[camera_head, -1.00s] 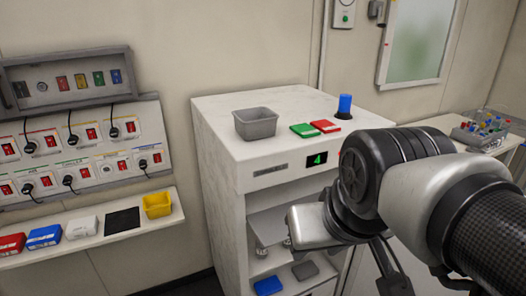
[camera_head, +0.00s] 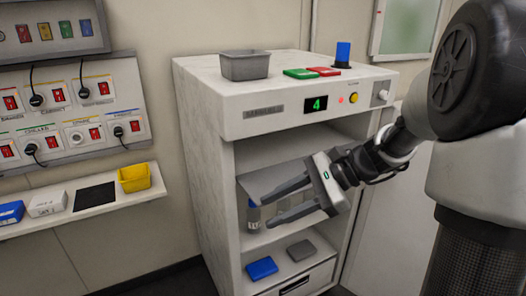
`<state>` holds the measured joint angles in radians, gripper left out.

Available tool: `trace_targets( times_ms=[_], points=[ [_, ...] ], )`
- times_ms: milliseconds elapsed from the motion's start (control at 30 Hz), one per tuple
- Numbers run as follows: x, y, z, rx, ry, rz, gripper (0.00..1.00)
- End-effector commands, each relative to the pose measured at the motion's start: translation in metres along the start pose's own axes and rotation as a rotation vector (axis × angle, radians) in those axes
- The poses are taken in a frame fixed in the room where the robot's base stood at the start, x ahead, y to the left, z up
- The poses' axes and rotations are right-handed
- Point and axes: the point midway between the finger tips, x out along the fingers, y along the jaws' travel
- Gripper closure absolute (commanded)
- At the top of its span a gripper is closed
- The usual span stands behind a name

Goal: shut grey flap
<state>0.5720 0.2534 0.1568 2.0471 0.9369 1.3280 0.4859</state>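No part is plainly a grey flap, so I cannot tell which one it is. A flat grey plate (camera_head: 262,178) sits inside the open front of the white cabinet (camera_head: 205,150), partly hidden behind my gripper. A small grey pad (camera_head: 301,250) lies on the cabinet's lower shelf, right of a blue pad (camera_head: 262,268). My gripper (camera_head: 270,208) is in front of the cabinet's opening, its fingers pointing left and spread apart. Nothing is clearly held between them. I cannot tell whether it touches the plate. A small bottle (camera_head: 254,215) stands behind the fingertips.
A wall shelf at left holds a yellow bin (camera_head: 134,178).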

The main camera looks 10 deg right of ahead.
Motion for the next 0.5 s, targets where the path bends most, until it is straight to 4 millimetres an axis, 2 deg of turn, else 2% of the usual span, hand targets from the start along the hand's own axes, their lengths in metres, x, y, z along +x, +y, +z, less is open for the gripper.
trace_targets(
  times_ms=[33, 167, 200, 300, 400, 500],
  points=[
    [-0.022, 0.002, -0.035, 0.142, -0.081, -0.147, 0.62],
    [-0.08, 0.002, -0.101, 0.384, -0.245, -0.532, 0.62],
    [-0.099, 0.006, -0.12, 0.441, -0.278, -0.644, 0.62],
    [-0.141, 0.02, -0.163, 0.548, -0.326, -0.883, 0.62],
    [-0.169, 0.035, -0.19, 0.609, -0.345, -1.036, 0.62],
    [-0.18, 0.041, -0.201, 0.634, -0.35, -1.107, 0.62]
  ],
)
